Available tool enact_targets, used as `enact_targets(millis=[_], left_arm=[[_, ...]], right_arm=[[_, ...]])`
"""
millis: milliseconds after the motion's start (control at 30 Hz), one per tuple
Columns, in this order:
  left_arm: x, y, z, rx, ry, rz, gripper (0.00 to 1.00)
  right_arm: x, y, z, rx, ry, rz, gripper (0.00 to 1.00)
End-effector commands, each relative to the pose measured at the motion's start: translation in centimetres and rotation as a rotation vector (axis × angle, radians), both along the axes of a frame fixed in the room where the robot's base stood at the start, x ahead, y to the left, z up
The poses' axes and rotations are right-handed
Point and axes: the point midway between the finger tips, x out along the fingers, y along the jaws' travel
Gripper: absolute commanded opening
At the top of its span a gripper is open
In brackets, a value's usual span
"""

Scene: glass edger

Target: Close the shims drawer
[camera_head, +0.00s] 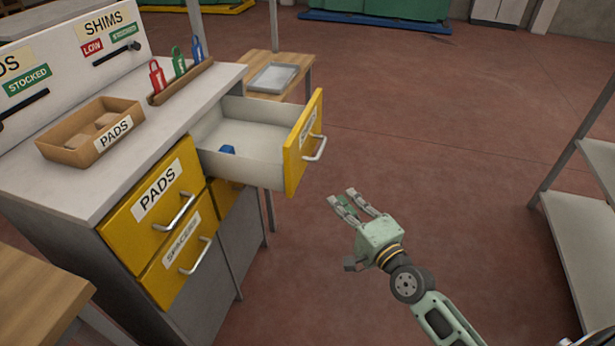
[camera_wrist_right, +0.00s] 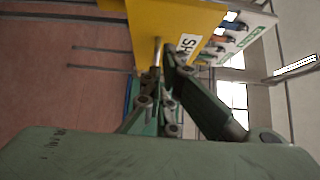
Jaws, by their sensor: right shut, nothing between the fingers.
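The shims drawer (camera_head: 304,143) stands pulled out of the cabinet, with a yellow front, a silver handle (camera_head: 315,150) and a pale inside. A small blue piece (camera_head: 228,150) lies in it. My right gripper (camera_head: 342,196) is shut and empty, to the right of and below the drawer front in the head view. In the right wrist view the yellow front (camera_wrist_right: 170,28) with part of its label fills the top, and the handle (camera_wrist_right: 157,52) shows close to the fingertips (camera_wrist_right: 168,62). I cannot tell whether they touch. My left gripper is not in view.
The PADS drawer (camera_head: 140,232) and SPACERS drawer (camera_head: 165,285) are closed. On the counter stand a PADS bin (camera_head: 65,150) and a rack (camera_head: 180,83) with red, green and blue tags. A wooden table (camera_head: 300,66) stands behind; shelving (camera_head: 580,225) is at right. Open floor lies between.

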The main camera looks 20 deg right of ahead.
Motion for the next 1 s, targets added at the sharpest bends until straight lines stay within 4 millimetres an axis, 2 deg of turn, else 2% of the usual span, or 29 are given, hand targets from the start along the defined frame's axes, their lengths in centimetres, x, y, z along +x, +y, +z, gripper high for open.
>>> enact_targets(millis=[133, 367, 433, 600, 1000], left_arm=[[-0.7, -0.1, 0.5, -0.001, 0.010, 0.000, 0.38], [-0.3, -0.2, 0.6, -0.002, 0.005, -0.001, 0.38], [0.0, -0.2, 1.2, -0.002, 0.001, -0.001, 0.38], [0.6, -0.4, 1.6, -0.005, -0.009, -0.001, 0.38], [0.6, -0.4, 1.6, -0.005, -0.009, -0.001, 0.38]], right_arm=[[3.3, 0.7, 0.3, 0.000, -0.003, 0.000, 0.00], [8.0, 1.6, 0.2, -0.003, -0.003, 0.000, 0.00], [8.5, 2.8, 0.3, 0.002, 0.000, 0.001, 0.00], [9.5, 4.3, 0.1, -0.001, 0.001, 0.001, 0.00], [9.8, 4.8, 0.0, -0.003, 0.000, 0.000, 0.00]])
